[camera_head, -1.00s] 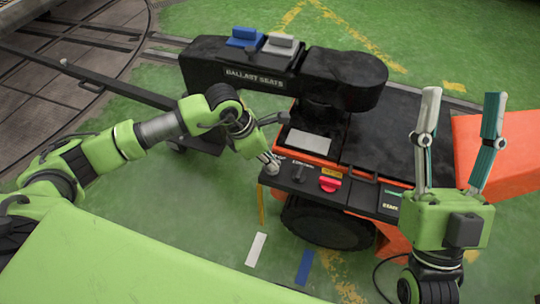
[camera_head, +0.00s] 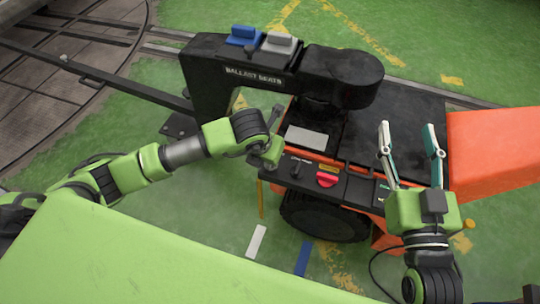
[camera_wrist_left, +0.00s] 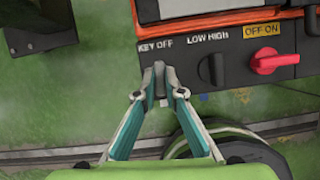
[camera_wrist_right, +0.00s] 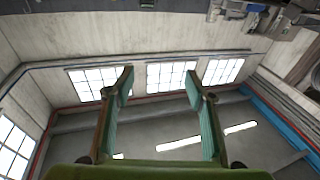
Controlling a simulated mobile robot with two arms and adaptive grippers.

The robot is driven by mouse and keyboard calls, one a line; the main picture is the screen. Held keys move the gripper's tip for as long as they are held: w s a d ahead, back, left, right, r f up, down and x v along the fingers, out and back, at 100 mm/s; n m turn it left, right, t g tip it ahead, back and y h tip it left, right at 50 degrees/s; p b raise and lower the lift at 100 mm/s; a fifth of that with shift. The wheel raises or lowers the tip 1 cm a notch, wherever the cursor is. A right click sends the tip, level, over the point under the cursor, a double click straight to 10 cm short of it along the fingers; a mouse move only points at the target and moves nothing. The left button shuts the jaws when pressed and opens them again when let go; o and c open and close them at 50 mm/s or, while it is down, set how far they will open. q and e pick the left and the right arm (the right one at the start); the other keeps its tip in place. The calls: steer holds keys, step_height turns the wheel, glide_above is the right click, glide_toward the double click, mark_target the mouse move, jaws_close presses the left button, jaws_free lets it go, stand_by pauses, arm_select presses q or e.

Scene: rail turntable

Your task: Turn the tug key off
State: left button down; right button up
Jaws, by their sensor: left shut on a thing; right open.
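The tug (camera_head: 415,120) is a black and orange vehicle with a control panel on its near side. In the left wrist view, the panel (camera_wrist_left: 185,65) carries the label KEY OFF at its left end. A small dark key (camera_wrist_left: 160,74) sits by that label, between the fingertips of my left gripper (camera_wrist_left: 158,82), which is shut on it. In the head view, my left gripper (camera_head: 268,156) is at the panel's left end, and its fingertips and the key are largely hidden. My right gripper (camera_head: 407,128) is open and empty, pointing up in front of the tug's right part.
Right of the key are a black LOW HIGH knob (camera_wrist_left: 211,68) and a red OFF ON knob (camera_wrist_left: 275,61). A black beam marked BALLAST SEATS (camera_head: 225,75) holds blue and grey blocks above the tug. A wheel (camera_head: 325,216) is below the panel. An orange part (camera_head: 490,145) extends right.

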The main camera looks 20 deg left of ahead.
arm_select(q)
steer(key=shift+n+y, duration=0.3)
steer(key=shift+n, duration=0.3)
steer(key=c, duration=2.1)
jaws_free()
steer(key=shift+c, duration=0.2)
steer(key=v, duration=1.2)
